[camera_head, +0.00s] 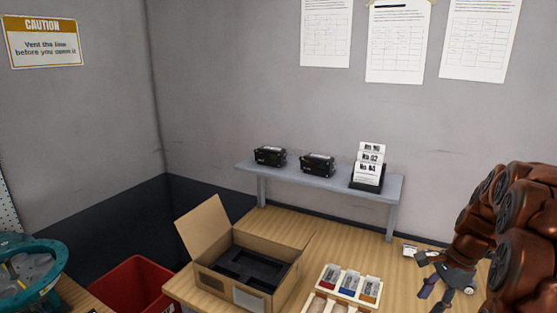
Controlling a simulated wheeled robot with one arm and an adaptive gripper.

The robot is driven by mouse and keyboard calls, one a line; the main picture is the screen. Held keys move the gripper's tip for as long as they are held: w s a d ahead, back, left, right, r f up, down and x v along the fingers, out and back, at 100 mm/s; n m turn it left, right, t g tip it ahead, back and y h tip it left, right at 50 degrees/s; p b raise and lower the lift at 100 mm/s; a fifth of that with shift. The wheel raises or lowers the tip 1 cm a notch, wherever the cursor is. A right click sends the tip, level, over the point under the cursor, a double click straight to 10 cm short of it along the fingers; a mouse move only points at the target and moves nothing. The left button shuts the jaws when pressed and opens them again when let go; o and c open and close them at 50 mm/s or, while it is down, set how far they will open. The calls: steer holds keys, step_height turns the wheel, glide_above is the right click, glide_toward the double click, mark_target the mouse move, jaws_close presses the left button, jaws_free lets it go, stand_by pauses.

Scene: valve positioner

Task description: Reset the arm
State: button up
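My arm (515,235) comes in from the right edge, brown and jointed, over the right end of the wooden table (385,270). My gripper (425,280) is at its lower end, dark grey, above or near the table top. Its fingers point down and left and look spread apart. I see nothing held between them. A small white card or label (409,250) lies just behind the gripper.
An open cardboard box (203,280) with black foam stands on the table's left. A tray (352,293) holds small coloured parts. A raised grey shelf (225,167) carries two black devices (270,156) (317,164) and a card holder (367,182).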

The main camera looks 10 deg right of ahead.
steer(key=s+a+r+n+g, duration=0.1)
steer(key=s+a+n, duration=0.2)
steer(key=a, duration=0.3)
steer(key=s+a+r+n+h, duration=0.1)
steer(key=s+a+r+n, duration=0.1)
steer(key=a+n, duration=0.35)
steer(key=s+a+r+n+g, duration=0.1)
steer(key=s+a, duration=0.2)
steer(key=a, duration=0.4)
steer(key=s+a+n+h, duration=0.1)
steer(key=s+a+n, duration=0.3)
steer(key=s, duration=0.3)
steer(key=s+a+f+n+h, duration=0.1)
steer(key=s+a+n, duration=0.3)
steer(key=s+n, duration=0.2)
steer(key=shift+s+f, duration=0.15)
steer(key=shift+s, duration=0.65)
